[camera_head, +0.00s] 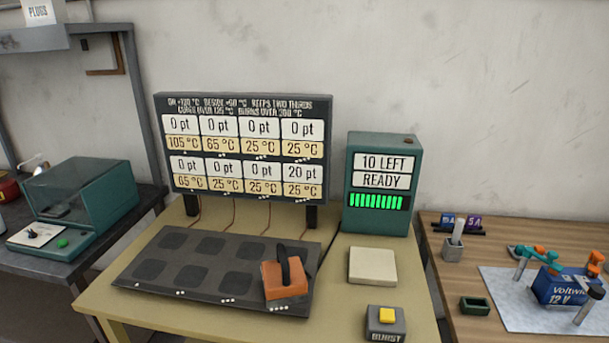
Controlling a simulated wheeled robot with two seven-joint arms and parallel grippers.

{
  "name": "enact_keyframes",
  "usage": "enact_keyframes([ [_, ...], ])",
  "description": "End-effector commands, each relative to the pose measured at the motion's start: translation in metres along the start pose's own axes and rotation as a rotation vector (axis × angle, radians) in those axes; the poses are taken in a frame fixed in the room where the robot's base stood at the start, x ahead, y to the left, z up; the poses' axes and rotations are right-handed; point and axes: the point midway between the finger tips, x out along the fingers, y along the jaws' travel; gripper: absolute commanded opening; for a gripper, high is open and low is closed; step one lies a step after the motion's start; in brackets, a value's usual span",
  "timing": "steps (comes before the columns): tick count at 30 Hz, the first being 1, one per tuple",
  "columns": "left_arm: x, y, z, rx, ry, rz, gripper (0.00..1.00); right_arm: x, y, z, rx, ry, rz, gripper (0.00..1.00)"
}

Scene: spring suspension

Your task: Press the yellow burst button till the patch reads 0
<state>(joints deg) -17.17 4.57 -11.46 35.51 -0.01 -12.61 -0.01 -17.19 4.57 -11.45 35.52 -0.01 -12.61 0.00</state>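The yellow burst button (387,315) sits on a small grey box (373,329) marked BURST, at the table's front right. A dark mat (143,270) with several square patches lies on the table. An orange block with a black handle (288,285) rests at its front right corner and covers the patch there. The display board (243,147) behind reads 20 pt and 25 °C in its bottom right cell. The other cells read 0 pt, with top left at 105 °C. A green unit (381,185) reads 10 LEFT and READY, with green bars lit. Neither gripper is in view.
A cream square pad (372,266) lies between the green unit and the button box. A wooden table (455,278) at right holds a blue 12 V battery (560,287) and a small green tray (474,306). A green machine (80,205) stands at left.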

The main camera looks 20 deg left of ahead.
Motion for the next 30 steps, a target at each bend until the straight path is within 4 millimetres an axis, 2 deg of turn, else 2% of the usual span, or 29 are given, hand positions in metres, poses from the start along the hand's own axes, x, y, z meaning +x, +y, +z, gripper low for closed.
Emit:
enact_keyframes([
  [11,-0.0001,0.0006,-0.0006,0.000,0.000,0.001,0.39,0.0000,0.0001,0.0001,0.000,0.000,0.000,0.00],
  [17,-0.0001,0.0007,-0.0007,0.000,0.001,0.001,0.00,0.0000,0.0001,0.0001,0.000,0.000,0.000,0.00],
  [30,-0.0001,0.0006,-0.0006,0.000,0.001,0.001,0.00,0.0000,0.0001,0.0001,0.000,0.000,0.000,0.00],
])
